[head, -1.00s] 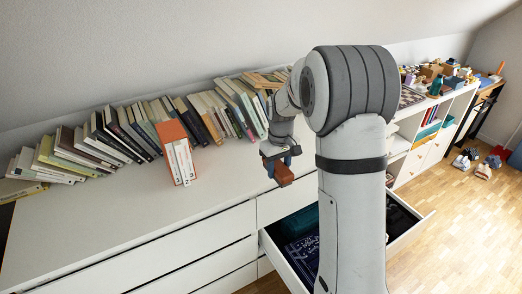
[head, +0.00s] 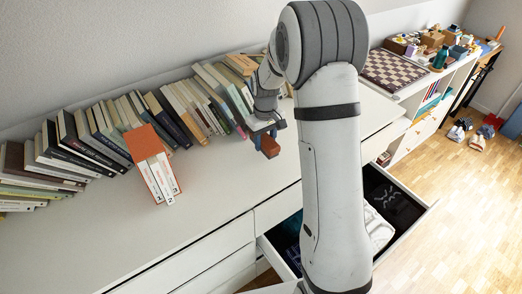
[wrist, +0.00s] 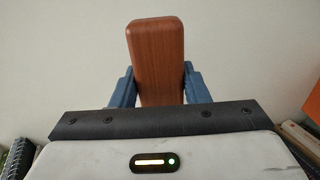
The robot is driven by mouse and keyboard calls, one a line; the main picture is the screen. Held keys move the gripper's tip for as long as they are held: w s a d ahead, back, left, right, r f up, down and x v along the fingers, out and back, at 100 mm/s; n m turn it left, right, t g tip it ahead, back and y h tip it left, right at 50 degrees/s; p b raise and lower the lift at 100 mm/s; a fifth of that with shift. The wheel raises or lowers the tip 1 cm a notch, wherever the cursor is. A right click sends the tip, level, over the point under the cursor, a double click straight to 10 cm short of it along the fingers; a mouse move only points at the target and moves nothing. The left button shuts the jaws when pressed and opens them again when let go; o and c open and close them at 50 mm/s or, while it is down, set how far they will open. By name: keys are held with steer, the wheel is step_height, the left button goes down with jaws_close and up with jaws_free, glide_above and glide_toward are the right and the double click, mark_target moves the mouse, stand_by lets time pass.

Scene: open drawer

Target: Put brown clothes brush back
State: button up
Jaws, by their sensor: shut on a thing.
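A brown clothes brush is held in my gripper (head: 268,136) above the white dresser top, in front of the row of books. In the wrist view the brush (wrist: 156,60) is a smooth brown wooden block between the two blue fingers, and its top end points away from the wrist. My gripper (wrist: 158,85) is shut on it. The open drawer (head: 414,218) is below and to the right of the brush. It holds dark items and a white cloth (head: 378,230). My arm hides the drawer's middle.
A row of books (head: 95,140) lines the wall on the dresser top (head: 120,230). An orange-topped box set (head: 153,165) stands left of my gripper. A chessboard (head: 392,70) and several small objects are on the right. The dresser front-left is clear.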

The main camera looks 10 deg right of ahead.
mark_target(264, 159)
steer(key=shift+a+f, duration=0.15)
steer(key=shift+f, duration=2.45)
steer(key=o, duration=1.3)
steer(key=shift+c, duration=0.2)
steer(key=shift+r, duration=0.15)
step_height(264, 159, up, 12)
steer(key=shift+s+f, duration=0.1)
steer(key=s+r+m+t, duration=0.1)
steer(key=s+r, duration=0.3)
steer(key=s, duration=0.9)
steer(key=s+r+m+t, duration=0.1)
steer(key=s+r+m, duration=0.2)
steer(key=s, duration=1.1)
steer(key=shift+a+r+t, duration=0.3)
steer(key=shift+a+r, duration=0.05)
